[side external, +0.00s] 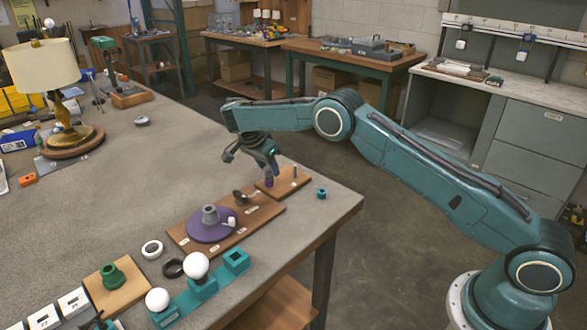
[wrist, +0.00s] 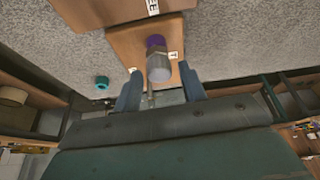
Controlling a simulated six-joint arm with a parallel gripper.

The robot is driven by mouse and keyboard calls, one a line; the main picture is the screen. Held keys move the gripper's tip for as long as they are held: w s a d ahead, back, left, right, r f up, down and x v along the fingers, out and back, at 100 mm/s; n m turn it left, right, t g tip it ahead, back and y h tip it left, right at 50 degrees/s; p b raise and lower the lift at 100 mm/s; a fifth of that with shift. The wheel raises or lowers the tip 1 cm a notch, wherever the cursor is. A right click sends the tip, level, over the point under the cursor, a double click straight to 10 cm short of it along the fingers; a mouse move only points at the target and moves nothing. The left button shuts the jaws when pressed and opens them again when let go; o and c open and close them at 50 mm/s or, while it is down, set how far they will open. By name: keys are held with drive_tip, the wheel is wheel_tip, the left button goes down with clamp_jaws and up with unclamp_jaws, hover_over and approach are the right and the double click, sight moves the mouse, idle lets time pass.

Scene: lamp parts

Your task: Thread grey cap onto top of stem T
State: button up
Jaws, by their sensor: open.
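A grey cylindrical cap (wrist: 159,70) shows in the wrist view, end towards the camera, between the two fingers of my gripper (wrist: 160,76). A purple part (wrist: 155,42) shows just beyond it, in line with it. The cap appears to sit on this purple part, but how far it is threaded cannot be told. A label reading T (wrist: 172,55) is beside them on the wooden board. In the side view the purple part (side external: 268,181) stands upright on the small board (side external: 284,184), under my gripper (side external: 252,163). My gripper is open, with a gap visible on both sides of the cap.
A thin peg (side external: 295,172) stands on the same board. A teal ring (side external: 321,193) lies near the table edge. A larger board (side external: 180,236) holds a purple disc (side external: 206,230) with a grey fitting. White bulbs and teal holders are in front; the table's middle is clear.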

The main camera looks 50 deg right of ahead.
drive_tip(key=shift+s, duration=0.1)
drive_tip(key=shift+n+t+y, duration=0.2)
drive_tip(key=shift+n+t, duration=0.35)
drive_tip(key=shift+n, duration=0.9)
drive_tip(key=shift+n+t+y, duration=0.2)
drive_tip(key=shift+n+t, duration=0.35)
drive_tip(key=shift+n, duration=0.9)
drive_tip(key=n, duration=0.3)
drive_tip(key=shift+s+d+t+y, duration=0.1)
drive_tip(key=shift+t+y, duration=0.3)
drive_tip(key=n+y, duration=0.1)
drive_tip(key=n, duration=0.2)
drive_tip(key=shift+n+t, duration=0.4)
clamp_jaws()
drive_tip(key=shift+m, duration=0.3)
